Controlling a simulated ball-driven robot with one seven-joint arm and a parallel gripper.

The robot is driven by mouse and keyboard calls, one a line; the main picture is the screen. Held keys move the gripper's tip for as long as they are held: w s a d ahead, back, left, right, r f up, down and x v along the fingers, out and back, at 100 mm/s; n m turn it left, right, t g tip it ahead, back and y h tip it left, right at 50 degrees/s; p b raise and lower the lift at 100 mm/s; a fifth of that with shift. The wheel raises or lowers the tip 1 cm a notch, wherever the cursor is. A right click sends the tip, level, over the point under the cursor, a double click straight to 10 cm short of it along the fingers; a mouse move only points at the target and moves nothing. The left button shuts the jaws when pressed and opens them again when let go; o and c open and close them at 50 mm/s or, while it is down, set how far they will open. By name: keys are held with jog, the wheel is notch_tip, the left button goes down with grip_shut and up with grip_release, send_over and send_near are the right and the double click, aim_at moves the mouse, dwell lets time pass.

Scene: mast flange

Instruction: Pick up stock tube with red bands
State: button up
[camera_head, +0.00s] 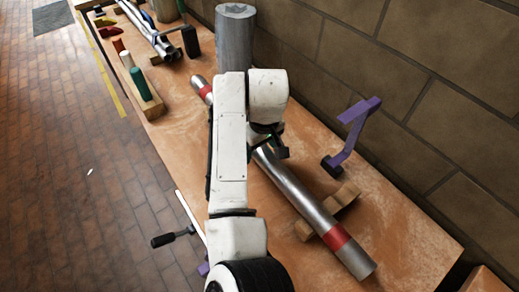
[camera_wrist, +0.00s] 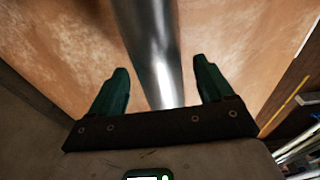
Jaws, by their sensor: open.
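The stock tube (camera_head: 297,190) is a long shiny metal tube with a red band near each end. It lies diagonally along the workbench, its near end resting over a wooden block (camera_head: 343,200). My arm hides part of its middle. My gripper (camera_head: 268,148) is over the tube's middle in the head view. In the wrist view, my gripper (camera_wrist: 160,85) is open, with one green finger on each side of the tube (camera_wrist: 150,45). The tube runs between the fingers. I cannot tell how far below the fingertips it lies.
A purple bracket (camera_head: 353,135) stands right of the tube by the block wall. A grey cylinder (camera_head: 235,40) stands behind my arm. Coloured handles in a wooden rack (camera_head: 143,90) and metal tubes (camera_head: 152,32) lie at the far left. A black-handled tool (camera_head: 172,238) sticks out at the bench's left edge.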

grip_shut()
dwell(0.7)
